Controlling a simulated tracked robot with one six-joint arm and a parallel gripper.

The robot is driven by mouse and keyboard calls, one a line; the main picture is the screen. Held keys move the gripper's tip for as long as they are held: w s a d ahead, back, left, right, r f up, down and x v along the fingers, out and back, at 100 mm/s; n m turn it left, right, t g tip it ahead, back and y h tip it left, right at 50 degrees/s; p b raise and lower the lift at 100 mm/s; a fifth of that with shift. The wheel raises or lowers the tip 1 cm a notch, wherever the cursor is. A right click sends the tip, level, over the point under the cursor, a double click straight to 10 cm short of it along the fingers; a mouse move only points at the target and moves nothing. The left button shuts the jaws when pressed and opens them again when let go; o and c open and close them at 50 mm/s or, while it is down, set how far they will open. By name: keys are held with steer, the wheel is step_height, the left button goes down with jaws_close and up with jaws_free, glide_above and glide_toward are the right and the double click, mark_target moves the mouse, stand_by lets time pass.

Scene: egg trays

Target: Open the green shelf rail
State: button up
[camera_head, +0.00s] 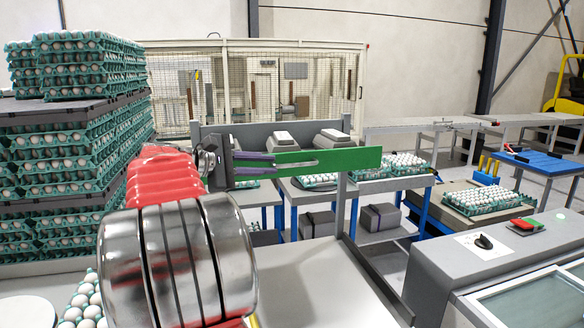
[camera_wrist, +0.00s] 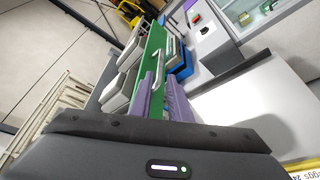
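The green shelf rail (camera_head: 345,159) runs across the front of a grey shelf in the head view, and it shows in the wrist view (camera_wrist: 154,42). A pale bar handle (camera_head: 300,164) stands out from its face; in the wrist view the handle (camera_wrist: 159,70) ends close to the fingertips. My gripper (camera_head: 273,163) is at the rail's left part, its two purple fingers pointing right along it. In the wrist view my gripper (camera_wrist: 160,85) is open, with a gap between the fingers and green rail behind. I cannot tell whether either finger touches the handle or rail.
White-lidded grey boxes (camera_head: 333,140) sit on the shelf behind the rail. A grey post (camera_head: 342,205) stands at its right. Stacked egg trays (camera_head: 70,130) rise at the left, close to my arm. A grey machine (camera_head: 470,255) stands at the lower right.

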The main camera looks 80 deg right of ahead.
mark_target(288, 166)
steer(key=x, duration=0.9)
steer(key=shift+c, duration=0.3)
jaws_close()
steer(key=shift+f, duration=0.1)
